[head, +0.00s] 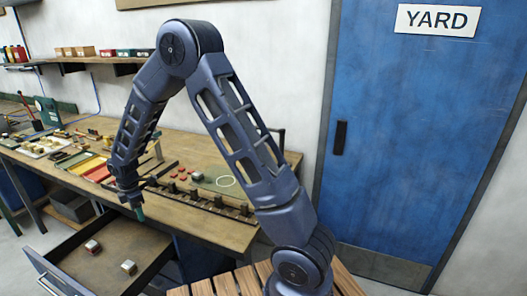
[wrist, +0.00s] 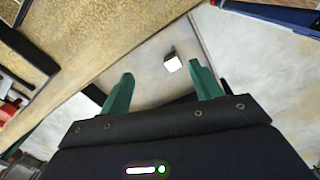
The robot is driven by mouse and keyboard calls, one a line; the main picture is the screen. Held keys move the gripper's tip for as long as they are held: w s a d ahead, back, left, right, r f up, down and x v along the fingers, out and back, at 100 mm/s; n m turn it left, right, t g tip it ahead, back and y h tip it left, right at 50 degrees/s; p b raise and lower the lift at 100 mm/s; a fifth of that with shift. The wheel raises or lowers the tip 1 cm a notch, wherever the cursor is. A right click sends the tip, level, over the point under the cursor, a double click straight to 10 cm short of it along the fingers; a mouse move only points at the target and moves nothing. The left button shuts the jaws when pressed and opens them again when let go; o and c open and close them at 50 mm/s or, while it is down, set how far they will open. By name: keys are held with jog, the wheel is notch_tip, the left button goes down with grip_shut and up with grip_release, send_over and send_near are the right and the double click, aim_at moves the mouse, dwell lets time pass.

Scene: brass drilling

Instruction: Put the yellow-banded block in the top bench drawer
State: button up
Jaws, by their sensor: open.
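The top bench drawer (head: 118,241) is pulled out at the lower left in the head view. Two small blocks lie in it: a reddish-brown and metallic one (head: 92,246) and a silvery one (head: 129,267). I cannot make out a yellow band on either. My gripper (head: 138,212) points down above the drawer's back part, near the bench's front edge. In the wrist view its green fingers (wrist: 163,84) are apart with nothing between them. One pale-faced block (wrist: 173,64) shows beyond the fingertips on the drawer floor. I cannot pick out the yellow-banded block for certain.
The wooden bench (head: 228,232) carries a dark slotted rail (head: 205,199), several red pieces, colored trays (head: 88,167) and many small blocks at the left. A slatted wooden surface (head: 215,285) is at the bottom. A blue door (head: 420,130) stands at the right.

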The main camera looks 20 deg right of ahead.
jog(key=s+d+r+m+t, duration=0.15)
jog(key=d+r+m, duration=0.45)
jog(key=d+r, duration=0.6)
jog(key=s+d+r+m, duration=0.3)
jog(key=d+r+m, duration=0.2)
jog(key=d+r, duration=0.8)
jog(key=s+d+r+m+t, duration=0.2)
jog(key=s+d+m, duration=0.9)
jog(key=s+d, duration=0.7)
jog(key=shift+s+d+r+m, duration=0.3)
jog(key=shift+s+r+m, duration=0.1)
jog(key=shift+s+r, duration=0.3)
